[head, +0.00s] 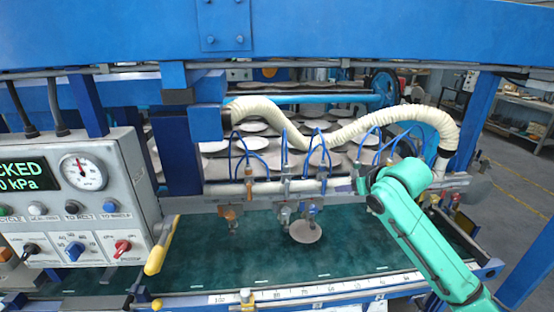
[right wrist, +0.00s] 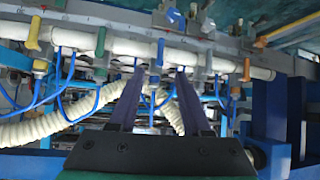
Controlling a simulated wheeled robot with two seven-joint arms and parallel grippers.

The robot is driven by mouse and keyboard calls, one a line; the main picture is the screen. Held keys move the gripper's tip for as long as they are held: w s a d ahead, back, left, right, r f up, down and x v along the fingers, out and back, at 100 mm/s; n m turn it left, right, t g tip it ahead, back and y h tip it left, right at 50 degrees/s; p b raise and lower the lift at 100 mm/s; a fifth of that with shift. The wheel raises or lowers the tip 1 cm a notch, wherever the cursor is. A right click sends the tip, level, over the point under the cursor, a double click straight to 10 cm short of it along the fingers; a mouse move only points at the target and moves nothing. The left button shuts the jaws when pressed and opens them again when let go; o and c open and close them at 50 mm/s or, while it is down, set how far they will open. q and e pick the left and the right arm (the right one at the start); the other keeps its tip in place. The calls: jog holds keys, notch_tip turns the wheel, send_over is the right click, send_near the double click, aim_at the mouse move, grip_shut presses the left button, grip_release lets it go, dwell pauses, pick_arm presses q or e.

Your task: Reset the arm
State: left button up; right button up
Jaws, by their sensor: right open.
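My right arm (head: 425,235), green, reaches in from the lower right of the head view and bends at the manifold with the white hose. My right gripper shows in the right wrist view (right wrist: 158,76), with two dark parallel fingers apart and nothing seen between them. The fingers point toward a pale pipe (right wrist: 125,46) with blue tubes and coloured clamps. In the head view the gripper is mostly hidden behind the arm's end. My left gripper is not in view.
A grey round plate (head: 305,232) is at the green bed below the suction fittings; contact is unclear. A control box (head: 75,200) with a gauge stands left, beside a yellow handle (head: 160,246). Blue beams frame the machine. More plates (head: 254,127) lie behind.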

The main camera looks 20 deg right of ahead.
jog(key=s+a+f+n+g, duration=0.1)
jog(key=s+a+f+g, duration=0.2)
jog(key=f, duration=0.5)
jog(key=s+a+f+n, duration=0.1)
jog(key=s+a+f, duration=0.2)
jog(key=a+f, duration=0.3)
jog(key=s+a+f+n+g+y, duration=0.2)
jog(key=s+a+f+g, duration=0.2)
jog(key=s+a+f, duration=0.95)
jog(key=s+d+f+b, duration=0.1)
jog(key=s+f+b, duration=0.15)
jog(key=f, duration=0.95)
jog(key=s+d+f+b, duration=0.1)
jog(key=f+b, duration=0.3)
jog(key=f, duration=0.8)
pick_arm(q)
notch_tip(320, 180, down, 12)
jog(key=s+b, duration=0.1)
jog(key=b, duration=0.4)
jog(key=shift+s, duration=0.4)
pick_arm(e)
jog(key=s+d+f+g, duration=0.1)
jog(key=s+f, duration=0.7)
jog(key=f, duration=0.3)
jog(key=s+d+f+g, duration=0.1)
jog(key=s+d+f, duration=0.1)
jog(key=s+f, duration=0.7)
notch_tip(320, 180, down, 2)
jog(key=shift+f, duration=0.15)
